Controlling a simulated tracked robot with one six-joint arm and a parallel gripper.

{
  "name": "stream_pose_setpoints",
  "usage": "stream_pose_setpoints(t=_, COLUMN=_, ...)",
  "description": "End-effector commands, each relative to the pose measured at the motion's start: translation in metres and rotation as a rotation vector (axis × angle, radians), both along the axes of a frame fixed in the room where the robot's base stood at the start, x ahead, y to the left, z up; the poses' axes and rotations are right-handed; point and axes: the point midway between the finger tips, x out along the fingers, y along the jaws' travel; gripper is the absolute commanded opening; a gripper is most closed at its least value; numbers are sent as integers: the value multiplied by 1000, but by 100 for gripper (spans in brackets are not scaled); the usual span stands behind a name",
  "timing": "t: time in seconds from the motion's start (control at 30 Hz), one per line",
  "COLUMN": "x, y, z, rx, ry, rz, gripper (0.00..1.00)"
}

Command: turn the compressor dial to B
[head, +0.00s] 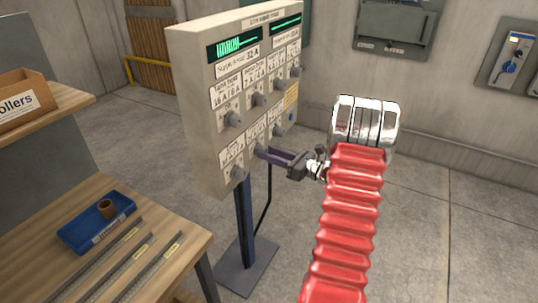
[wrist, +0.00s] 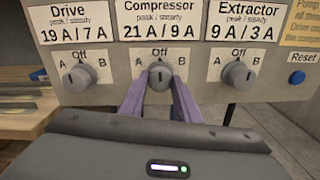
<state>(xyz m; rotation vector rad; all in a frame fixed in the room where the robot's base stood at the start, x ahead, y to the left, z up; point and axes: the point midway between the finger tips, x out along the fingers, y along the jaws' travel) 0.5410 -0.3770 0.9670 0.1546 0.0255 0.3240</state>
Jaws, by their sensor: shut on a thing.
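The compressor dial (wrist: 160,75) is a grey round knob in the middle of the panel's lower row in the wrist view, under the label "Compressor 21 A / 9 A". Off is marked above it, A to its left and B to its right. Its mark appears upright, toward Off, though it is small. My gripper (wrist: 160,88) has its purple fingers on both sides of the dial, shut on it. In the head view, my gripper (head: 264,152) reaches the panel's lower row from the right, and its fingers partly hide the dial there.
The drive dial (wrist: 80,77) and extractor dial (wrist: 238,75) flank the compressor dial closely. A blue Reset button (wrist: 297,77) is at the right. The panel (head: 205,120) stands on a post. A wooden bench (head: 165,235) with a blue tray (head: 75,236) is at the left.

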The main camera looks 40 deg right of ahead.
Motion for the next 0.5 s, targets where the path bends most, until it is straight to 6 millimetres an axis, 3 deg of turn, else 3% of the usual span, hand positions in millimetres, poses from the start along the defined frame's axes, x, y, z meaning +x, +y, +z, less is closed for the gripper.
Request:
stream_pose_setpoints(t=0.13, x=0, y=0, z=0, rx=0, ry=0, rz=0, gripper=7)
stream_pose_setpoints(t=0.5, x=-1, y=0, z=0, rx=44, ry=16, rz=1, gripper=7)
